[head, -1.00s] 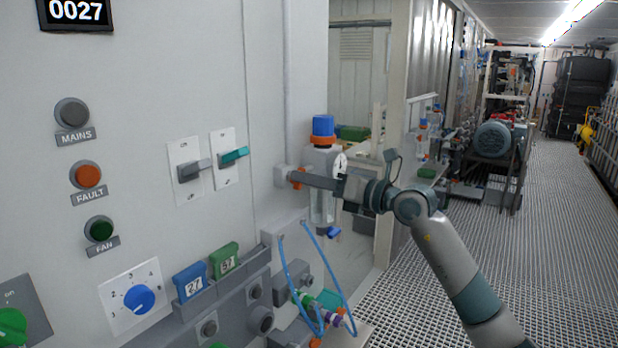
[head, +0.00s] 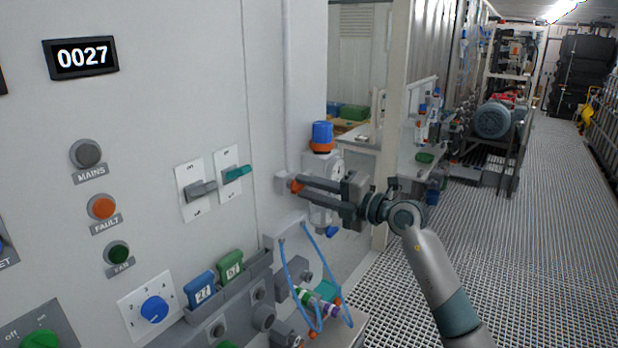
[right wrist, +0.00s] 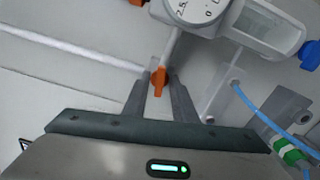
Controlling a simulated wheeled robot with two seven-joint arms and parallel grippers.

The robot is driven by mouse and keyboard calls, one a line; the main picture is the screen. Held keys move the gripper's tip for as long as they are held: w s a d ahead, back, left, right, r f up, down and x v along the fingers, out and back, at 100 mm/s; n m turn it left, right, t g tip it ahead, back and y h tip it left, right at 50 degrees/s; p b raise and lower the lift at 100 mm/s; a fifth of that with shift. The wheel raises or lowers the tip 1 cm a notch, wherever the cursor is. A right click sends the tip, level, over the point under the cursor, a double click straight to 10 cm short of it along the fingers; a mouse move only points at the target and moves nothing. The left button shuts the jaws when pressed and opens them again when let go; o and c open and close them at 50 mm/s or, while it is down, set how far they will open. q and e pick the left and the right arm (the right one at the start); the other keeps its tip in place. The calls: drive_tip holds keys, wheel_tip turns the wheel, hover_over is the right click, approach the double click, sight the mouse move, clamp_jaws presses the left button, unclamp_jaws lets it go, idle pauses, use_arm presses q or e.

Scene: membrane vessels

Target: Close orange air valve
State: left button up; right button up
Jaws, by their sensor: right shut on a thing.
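The orange air valve (head: 295,187) is a small orange handle on a pale fitting at the cabinet's right edge, below the blue-capped filter unit. It also shows in the right wrist view (right wrist: 158,82), between the two fingertips. My right gripper (head: 299,185) reaches in from the right with its fingers on either side of the handle. In the right wrist view my right gripper (right wrist: 160,80) is shut on the orange handle. The fingers partly cover the handle in the head view. My left gripper is not in view.
The filter unit with its blue cap (head: 322,135) and a round gauge (right wrist: 194,8) stands close beside the valve. Blue hoses (head: 290,270) hang below. The switch panel (head: 150,130) fills the left. The grating floor (head: 500,260) is clear on the right.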

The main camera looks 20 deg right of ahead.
drive_tip(key=shift+m, duration=1)
drive_tip(key=o, duration=0.7)
drive_tip(key=shift+d, duration=0.1)
drive_tip(key=shift+f, duration=0.1)
drive_tip(key=shift+s+d, duration=0.3)
drive_tip(key=shift+s, duration=0.1)
drive_tip(key=b+v, duration=0.7)
drive_tip(key=v, duration=0.9)
drive_tip(key=shift+s+d+b, duration=0.15)
drive_tip(key=shift+b, duration=0.2)
